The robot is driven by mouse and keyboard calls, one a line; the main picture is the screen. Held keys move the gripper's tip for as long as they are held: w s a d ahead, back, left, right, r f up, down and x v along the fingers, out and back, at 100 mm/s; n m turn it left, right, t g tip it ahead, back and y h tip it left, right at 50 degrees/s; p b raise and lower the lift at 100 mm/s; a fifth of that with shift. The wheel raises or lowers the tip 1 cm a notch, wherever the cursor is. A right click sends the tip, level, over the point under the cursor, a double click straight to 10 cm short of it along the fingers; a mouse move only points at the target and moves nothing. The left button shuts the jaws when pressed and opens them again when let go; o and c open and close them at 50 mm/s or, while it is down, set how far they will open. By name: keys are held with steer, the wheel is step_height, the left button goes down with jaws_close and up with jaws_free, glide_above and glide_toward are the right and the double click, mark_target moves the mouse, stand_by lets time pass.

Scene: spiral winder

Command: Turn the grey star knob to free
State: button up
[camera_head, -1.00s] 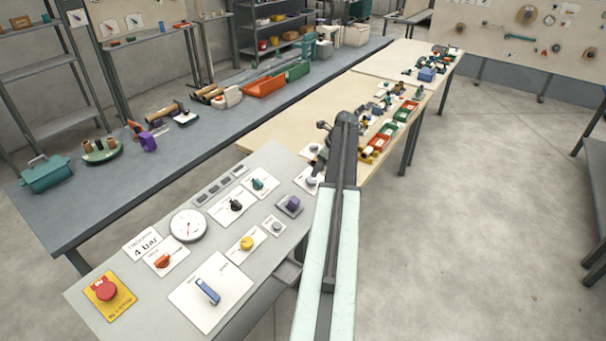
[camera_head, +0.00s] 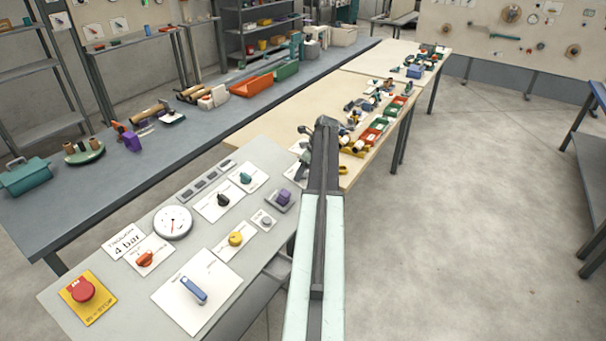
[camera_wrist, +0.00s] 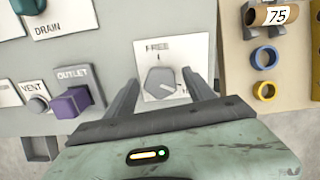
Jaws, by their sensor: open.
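The grey star knob (camera_wrist: 161,82) sits on a white card (camera_wrist: 152,55) marked FREE in the wrist view. A tick shows under the word at the top. A pale mark on the knob seems to point to the lower right, toward a second label that is partly covered by the right finger. My gripper (camera_wrist: 162,90) is open, with one finger on each side of the knob. I cannot tell whether either finger touches it. In the head view my arm hides the knob.
A purple OUTLET knob (camera_wrist: 74,101) stands left of my left finger. Blue rings (camera_wrist: 264,57) and a roll marked 75 (camera_wrist: 273,16) lie on the wooden table to the right. In the head view the grey panel (camera_head: 130,290) also bears a red button (camera_head: 82,290) and a gauge (camera_head: 172,223).

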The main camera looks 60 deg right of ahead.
jaws_close()
steer(key=shift+n, duration=0.3)
steer(key=n, duration=0.5)
steer(key=shift+y, duration=0.3)
steer(key=n, duration=0.6)
steer(key=shift+s+a+n+g, duration=0.1)
steer(key=shift+n+g, duration=0.2)
steer(key=shift+n, duration=0.1)
steer(key=n, duration=0.6)
steer(key=shift+g+p, duration=0.3)
steer(key=n, duration=0.5)
steer(key=shift+s+n, duration=0.1)
steer(key=shift+n, duration=0.3)
